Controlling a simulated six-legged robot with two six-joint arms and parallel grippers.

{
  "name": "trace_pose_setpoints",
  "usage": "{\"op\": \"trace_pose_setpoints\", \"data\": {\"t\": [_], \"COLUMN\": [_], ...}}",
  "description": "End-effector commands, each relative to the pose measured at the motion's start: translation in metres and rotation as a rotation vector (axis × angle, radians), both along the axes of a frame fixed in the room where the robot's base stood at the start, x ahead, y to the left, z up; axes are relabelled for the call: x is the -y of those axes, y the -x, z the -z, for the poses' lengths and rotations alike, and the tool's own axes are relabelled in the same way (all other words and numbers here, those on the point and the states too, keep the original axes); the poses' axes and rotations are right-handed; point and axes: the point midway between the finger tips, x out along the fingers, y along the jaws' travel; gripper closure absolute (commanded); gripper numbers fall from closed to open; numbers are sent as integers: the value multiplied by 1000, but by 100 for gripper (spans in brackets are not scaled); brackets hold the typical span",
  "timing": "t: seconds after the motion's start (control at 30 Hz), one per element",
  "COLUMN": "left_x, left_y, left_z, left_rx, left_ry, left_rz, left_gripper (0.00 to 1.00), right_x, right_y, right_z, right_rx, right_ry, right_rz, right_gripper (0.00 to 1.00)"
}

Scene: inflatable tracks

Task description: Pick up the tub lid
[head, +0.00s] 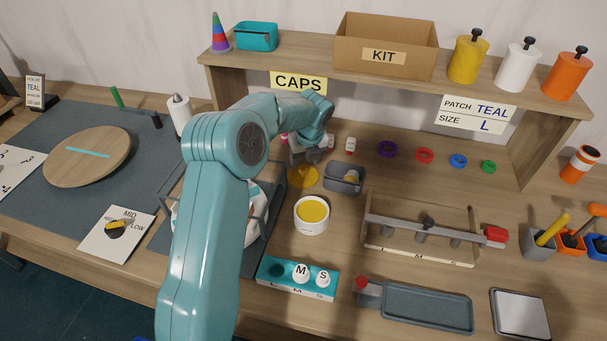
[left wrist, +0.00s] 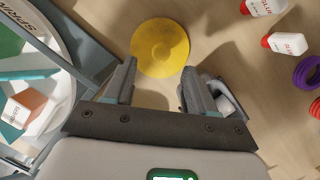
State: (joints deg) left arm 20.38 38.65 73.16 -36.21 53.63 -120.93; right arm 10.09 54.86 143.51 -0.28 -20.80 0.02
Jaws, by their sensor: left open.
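The tub lid, a flat yellow disc (head: 303,176), lies on the bench behind a white tub with yellow contents (head: 312,214). In the left wrist view the lid (left wrist: 160,47) lies just beyond my fingertips, between their lines. My left gripper (head: 309,156) is over the bench close to the lid, partly hidden by its own arm in the head view. In the left wrist view it (left wrist: 158,78) is open, with nothing held between the fingers. My right gripper is not in view.
A round container in a frame (left wrist: 40,85) is left of my fingers. Red-capped glue bottles (left wrist: 284,43) and colored rings (head: 387,149) lie to the right. The shelf (head: 400,83) rises behind.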

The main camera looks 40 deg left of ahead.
Motion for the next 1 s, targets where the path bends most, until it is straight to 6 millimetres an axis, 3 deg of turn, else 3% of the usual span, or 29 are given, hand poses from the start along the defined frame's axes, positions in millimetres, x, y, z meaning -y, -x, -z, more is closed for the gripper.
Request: {"op": "trace_pose_setpoints", "data": {"t": [0.3, 0.57, 0.73, 0.77, 1.0], "left_x": [-13, -14, -13, -13, -13], "left_y": [-9, -10, -9, -9, -9], "left_z": [43, 47, 47, 47, 47], "left_rx": [-3, 0, 0, 0, 0], "left_ry": [1, 1, 1, 1, 1], "left_rz": [-1, -1, -1, -1, 0], "left_gripper": [44, 44, 96, 100, 100], "right_x": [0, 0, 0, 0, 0], "right_y": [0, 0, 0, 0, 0], "right_z": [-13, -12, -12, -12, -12], "right_rx": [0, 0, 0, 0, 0], "right_ry": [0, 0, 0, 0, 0], "right_rz": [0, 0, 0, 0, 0], "right_gripper": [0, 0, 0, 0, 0]}}
